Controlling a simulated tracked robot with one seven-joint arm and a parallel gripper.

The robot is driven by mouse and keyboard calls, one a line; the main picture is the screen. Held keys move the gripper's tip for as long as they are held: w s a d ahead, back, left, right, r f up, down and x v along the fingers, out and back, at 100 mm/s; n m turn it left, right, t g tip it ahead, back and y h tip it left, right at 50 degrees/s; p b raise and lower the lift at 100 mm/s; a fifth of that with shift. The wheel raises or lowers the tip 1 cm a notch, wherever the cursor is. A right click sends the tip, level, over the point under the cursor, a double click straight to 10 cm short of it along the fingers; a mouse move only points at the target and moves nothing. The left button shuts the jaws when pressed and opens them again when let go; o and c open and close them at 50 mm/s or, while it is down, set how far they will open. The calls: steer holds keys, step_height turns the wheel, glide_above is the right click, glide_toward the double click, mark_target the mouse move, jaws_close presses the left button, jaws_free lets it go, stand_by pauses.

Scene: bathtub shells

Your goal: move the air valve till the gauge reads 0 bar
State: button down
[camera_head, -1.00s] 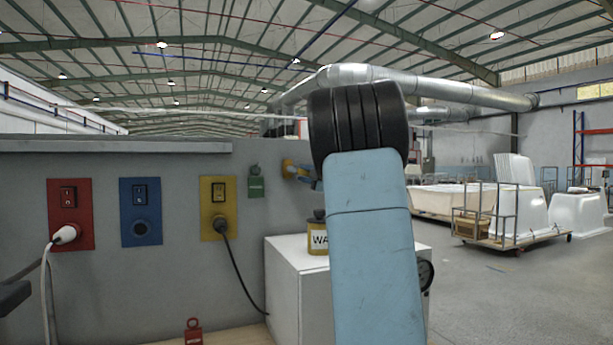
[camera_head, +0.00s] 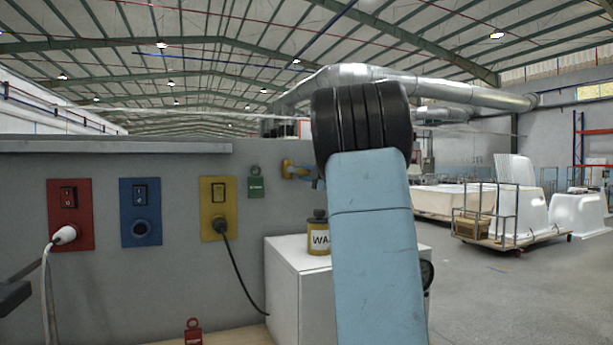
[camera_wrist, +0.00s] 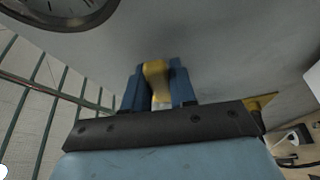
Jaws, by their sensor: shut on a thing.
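In the wrist view, the two blue fingers of my gripper (camera_wrist: 157,84) are shut on a yellow handle (camera_wrist: 155,72), which looks like the air valve's lever. In the head view, a yellow fitting (camera_head: 288,168) shows on the grey wall, with a bit of blue finger beside it; my arm hides most of the grip. The round gauge (camera_wrist: 62,8) is cut off by the top edge of the wrist view, and I cannot read its pressure there.
A green tag (camera_head: 256,187) hangs nearby. A labelled tin (camera_head: 318,240) stands on a white box (camera_head: 283,275) beside my arm. Bathtub shells (camera_head: 578,214) stand beyond, right.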

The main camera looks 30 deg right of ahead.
steer(key=shift+f, duration=0.1)
steer(key=c, duration=1)
jaws_free()
steer(key=v, duration=1.3)
steer(key=shift+s, duration=0.35)
steer(key=shift+d+f, duration=0.1)
